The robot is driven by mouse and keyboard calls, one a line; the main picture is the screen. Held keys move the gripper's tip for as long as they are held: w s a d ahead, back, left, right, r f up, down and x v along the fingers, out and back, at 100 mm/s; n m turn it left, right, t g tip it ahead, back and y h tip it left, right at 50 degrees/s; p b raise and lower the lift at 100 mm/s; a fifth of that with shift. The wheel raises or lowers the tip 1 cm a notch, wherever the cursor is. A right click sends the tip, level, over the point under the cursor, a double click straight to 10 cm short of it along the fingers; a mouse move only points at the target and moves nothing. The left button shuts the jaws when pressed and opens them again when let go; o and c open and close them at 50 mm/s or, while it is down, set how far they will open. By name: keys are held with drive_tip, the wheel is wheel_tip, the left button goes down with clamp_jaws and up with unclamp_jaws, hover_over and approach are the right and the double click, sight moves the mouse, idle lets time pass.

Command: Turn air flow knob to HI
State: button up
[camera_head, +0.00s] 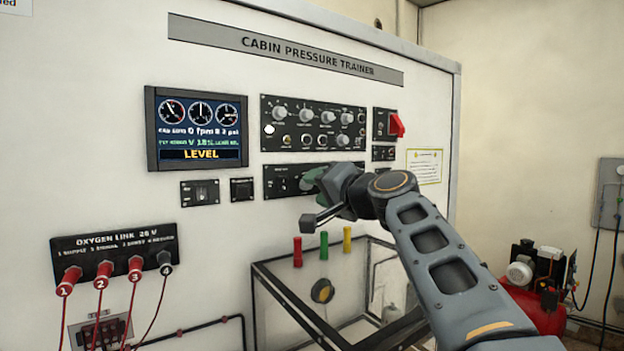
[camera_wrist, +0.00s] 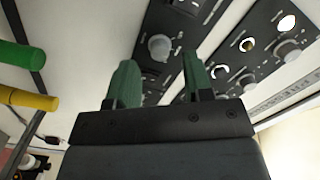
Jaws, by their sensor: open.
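The trainer's lower black control panel (camera_head: 283,182) is on the white wall, and my gripper (camera_head: 312,182) covers its right part. In the wrist view, a round grey knob (camera_wrist: 160,47) stands on a black panel, ahead of my gripper (camera_wrist: 161,70) and roughly in line with the gap between the two green fingers. The fingers are open and empty, and the knob appears beyond their tips. Whether they touch the panel cannot be told. The knob's label and HI mark are not readable, and I cannot confirm it is the air flow knob.
An upper panel (camera_head: 314,124) with several knobs sits just above. A red switch guard (camera_head: 397,125) is to its right. A frame with red, green and yellow handles (camera_head: 323,245) stands below my gripper. An oxygen link block (camera_head: 115,250) with hoses is at lower left.

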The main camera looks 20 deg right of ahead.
drive_tip(key=shift+p+x, duration=0.3)
drive_tip(key=shift+x, duration=0.9)
drive_tip(key=shift+c, duration=0.4)
drive_tip(key=c, duration=0.7)
drive_tip(key=shift+a, duration=0.1)
clamp_jaws()
drive_tip(key=m, duration=0.5)
drive_tip(key=shift+f, duration=0.1)
drive_tip(key=shift+m, duration=2.6)
